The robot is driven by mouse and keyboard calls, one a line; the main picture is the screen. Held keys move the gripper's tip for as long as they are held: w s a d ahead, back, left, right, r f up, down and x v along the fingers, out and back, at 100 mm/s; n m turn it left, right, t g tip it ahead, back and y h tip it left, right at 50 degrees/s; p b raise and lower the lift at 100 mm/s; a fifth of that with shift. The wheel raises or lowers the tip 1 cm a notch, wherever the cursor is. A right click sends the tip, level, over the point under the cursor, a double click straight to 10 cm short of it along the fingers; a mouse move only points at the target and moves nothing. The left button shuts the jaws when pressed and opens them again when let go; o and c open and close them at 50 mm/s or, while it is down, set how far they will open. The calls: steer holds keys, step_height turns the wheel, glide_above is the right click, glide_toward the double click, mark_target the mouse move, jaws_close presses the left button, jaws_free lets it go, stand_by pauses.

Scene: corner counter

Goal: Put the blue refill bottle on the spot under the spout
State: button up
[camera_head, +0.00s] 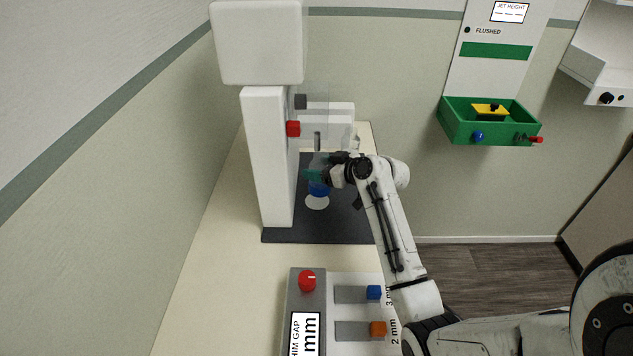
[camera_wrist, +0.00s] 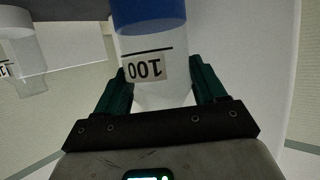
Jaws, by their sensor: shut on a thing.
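The refill bottle is clear with blue at its lower end (camera_head: 319,189). In the wrist view its blue part (camera_wrist: 150,14) is at the top of the picture, with an upside-down "100" label. My gripper (camera_head: 318,174) has green fingers, one on each side of the clear body, and is shut on it; it also shows in the wrist view (camera_wrist: 162,92). The bottle looks upright. A white round spot (camera_head: 317,203) lies on the dark mat (camera_head: 345,225), just below the blue part in the picture. Whether the bottle touches it I cannot tell. The likely spout (camera_head: 317,141) is above the bottle.
A white dispenser column (camera_head: 265,160) stands left of the bottle, with a red knob (camera_head: 293,129). In front is a grey panel (camera_head: 305,300) with a red knob and blue and orange sliders. A green box (camera_head: 470,125) hangs on the right wall. Another clear container (camera_wrist: 28,68) shows in the wrist view.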

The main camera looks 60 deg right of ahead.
steer(key=f+b, duration=0.1)
steer(key=f, duration=0.1)
steer(key=w+f+b, duration=0.1)
steer(key=f, duration=0.1)
steer(key=shift+a+f, duration=0.2)
steer(key=shift+f, duration=0.1)
steer(key=o, duration=1.3)
steer(key=shift+r, duration=0.1)
steer(key=b+v, duration=0.2)
steer(key=v, duration=1)
